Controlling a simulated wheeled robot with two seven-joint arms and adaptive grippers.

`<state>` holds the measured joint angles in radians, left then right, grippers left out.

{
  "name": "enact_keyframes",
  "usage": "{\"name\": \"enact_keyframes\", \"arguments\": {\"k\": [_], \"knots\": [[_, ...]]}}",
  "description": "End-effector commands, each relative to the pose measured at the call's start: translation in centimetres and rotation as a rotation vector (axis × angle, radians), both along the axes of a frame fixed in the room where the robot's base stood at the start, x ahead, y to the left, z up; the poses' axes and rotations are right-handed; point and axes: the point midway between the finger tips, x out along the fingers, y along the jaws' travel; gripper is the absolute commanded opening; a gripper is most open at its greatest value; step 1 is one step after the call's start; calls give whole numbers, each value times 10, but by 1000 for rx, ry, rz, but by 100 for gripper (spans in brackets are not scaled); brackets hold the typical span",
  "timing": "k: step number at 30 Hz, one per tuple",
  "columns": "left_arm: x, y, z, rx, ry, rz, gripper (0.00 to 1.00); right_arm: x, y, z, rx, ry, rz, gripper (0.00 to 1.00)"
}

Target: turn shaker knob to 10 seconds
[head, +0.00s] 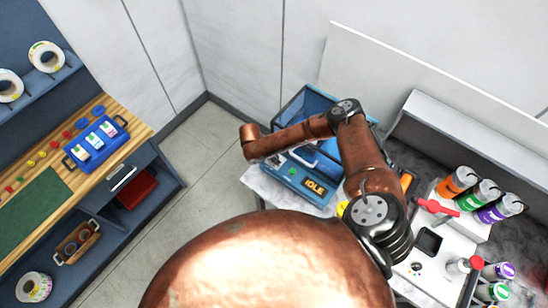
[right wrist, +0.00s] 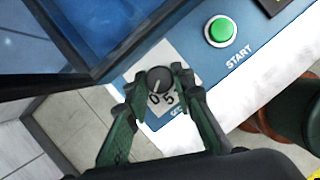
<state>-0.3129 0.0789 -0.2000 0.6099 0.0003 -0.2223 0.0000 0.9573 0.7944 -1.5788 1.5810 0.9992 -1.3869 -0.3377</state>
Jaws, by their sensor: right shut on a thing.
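The shaker (head: 290,184) is a blue machine with a display reading IDLE (head: 315,187) on the bench in the head view. Its dark round knob (right wrist: 158,77) sits on a pale dial plate in the right wrist view. The digits 0 and 5 show below the knob; other dial marks are hidden or too small to read. A light mark on the knob seems to point down toward the 0. My right gripper (right wrist: 160,88) is shut on the knob, one green-black finger on each side. My left gripper is in neither view.
A green START button (right wrist: 221,30) lies right of the knob. A blue clear-walled enclosure (head: 303,108) rises behind the panel. Several capped bottles (head: 458,182) stand at the right. A wooden-topped bench (head: 118,130) is at the left, with open floor between.

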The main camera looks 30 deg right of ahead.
Motion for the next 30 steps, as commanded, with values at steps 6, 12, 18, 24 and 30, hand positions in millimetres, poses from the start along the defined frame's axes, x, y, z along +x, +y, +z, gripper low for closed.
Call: {"name": "enact_keyframes", "arguments": {"k": [6,12,18,24,30], "knots": [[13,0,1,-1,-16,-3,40,-2,1,0,1,3,11,0],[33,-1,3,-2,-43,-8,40,-2,0,0,0,4,77,0],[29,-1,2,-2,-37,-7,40,-3,0,0,1,3,217,0],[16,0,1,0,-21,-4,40,-4,-1,0,0,3,402,0],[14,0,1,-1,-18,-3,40,-5,-2,1,0,3,593,0]]}}
